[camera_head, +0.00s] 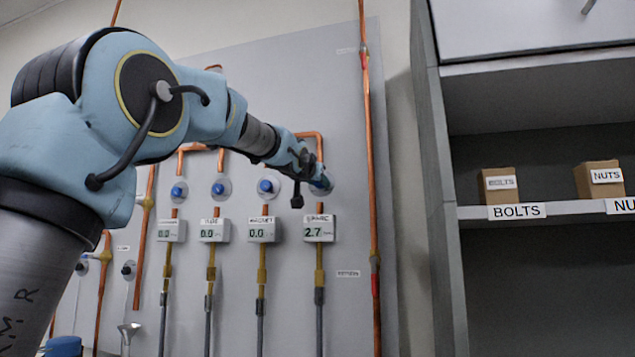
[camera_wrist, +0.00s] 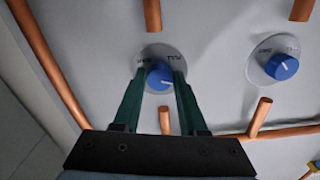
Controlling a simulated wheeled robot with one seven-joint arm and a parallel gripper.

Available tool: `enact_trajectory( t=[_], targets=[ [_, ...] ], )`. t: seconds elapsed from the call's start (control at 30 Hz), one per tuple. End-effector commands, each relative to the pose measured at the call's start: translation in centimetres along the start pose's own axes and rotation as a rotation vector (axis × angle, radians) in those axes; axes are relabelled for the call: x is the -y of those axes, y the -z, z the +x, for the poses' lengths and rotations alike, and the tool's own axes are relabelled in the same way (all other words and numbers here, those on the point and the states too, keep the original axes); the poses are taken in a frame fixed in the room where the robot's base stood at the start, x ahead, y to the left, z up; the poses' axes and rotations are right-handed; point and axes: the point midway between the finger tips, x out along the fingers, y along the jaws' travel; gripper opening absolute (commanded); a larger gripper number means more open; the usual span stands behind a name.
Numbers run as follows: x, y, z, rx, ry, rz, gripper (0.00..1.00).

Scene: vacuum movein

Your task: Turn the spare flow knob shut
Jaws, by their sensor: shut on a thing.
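The spare flow knob (camera_wrist: 160,78) is a blue round knob with a white pointer line, on a pale round dial (camera_wrist: 153,57) with lettering on both sides. In the wrist view, the two green fingers of my gripper (camera_wrist: 160,72) stand on either side of it, shut on it. In the head view my gripper (camera_head: 318,182) is at the rightmost knob of the row and largely hides it. The display box (camera_head: 319,229) below that knob reads 2.7; its small label is hard to read but looks like SPARE.
Three other blue knobs (camera_head: 265,186) stand left in the row; their displays (camera_head: 261,230) read 0.0. A neighbouring knob (camera_wrist: 282,66) is close by in the wrist view. Copper pipes (camera_head: 369,180) run along the grey panel. A shelf (camera_head: 470,213) with BOLTS and NUTS boxes stands right.

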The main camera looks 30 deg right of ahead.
Motion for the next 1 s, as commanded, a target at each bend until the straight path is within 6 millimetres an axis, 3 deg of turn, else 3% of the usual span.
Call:
enact_trajectory(
  t=[1.0],
  targets=[
    [0.19, -0.01, 0.02, 0.004, -0.002, 0.965, 0.00]
  ],
)
